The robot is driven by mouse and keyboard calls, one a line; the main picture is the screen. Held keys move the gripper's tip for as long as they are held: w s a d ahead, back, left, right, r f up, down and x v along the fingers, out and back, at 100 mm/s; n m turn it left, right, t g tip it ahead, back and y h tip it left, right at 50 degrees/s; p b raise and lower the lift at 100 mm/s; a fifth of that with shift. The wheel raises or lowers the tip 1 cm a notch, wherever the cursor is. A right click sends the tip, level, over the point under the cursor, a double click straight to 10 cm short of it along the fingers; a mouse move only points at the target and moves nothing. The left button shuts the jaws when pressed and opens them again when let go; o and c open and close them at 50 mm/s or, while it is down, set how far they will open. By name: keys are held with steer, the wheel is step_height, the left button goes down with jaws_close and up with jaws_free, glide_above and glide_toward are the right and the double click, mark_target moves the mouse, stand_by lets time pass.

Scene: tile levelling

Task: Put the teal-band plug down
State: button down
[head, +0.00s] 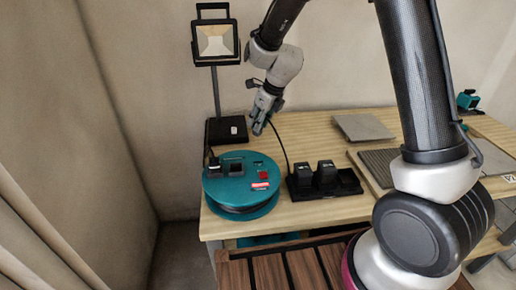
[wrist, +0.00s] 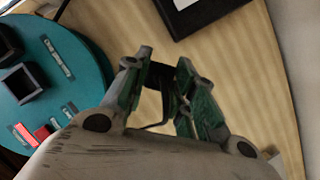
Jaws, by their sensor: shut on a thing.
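My gripper (head: 263,116) is above the wooden table, behind and a little right of the teal cable reel (head: 213,190). In the wrist view its fingers (wrist: 165,85) are closed on a small black plug (wrist: 159,76). No teal band can be made out on the plug. A thin dark cable (head: 282,143) hangs from the gripper area down to the black charger (head: 303,176). The reel's top has a dark square socket (head: 236,169) and a red switch (head: 263,175). The reel also shows at the left of the wrist view (wrist: 88,65).
A work lamp (head: 215,40) stands on a black base (head: 215,131) at the table's back left. A second black charger (head: 326,173) stands beside the first. Grey tiles (head: 363,127) lie further right. Bare tabletop (head: 310,145) lies between the chargers and back edge.

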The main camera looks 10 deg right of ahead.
step_height(320, 180, down, 8)
stand_by(0.4)
steer(key=shift+f, duration=0.15)
steer(key=c, duration=1.2)
jaws_free()
steer(key=shift+o, duration=0.2)
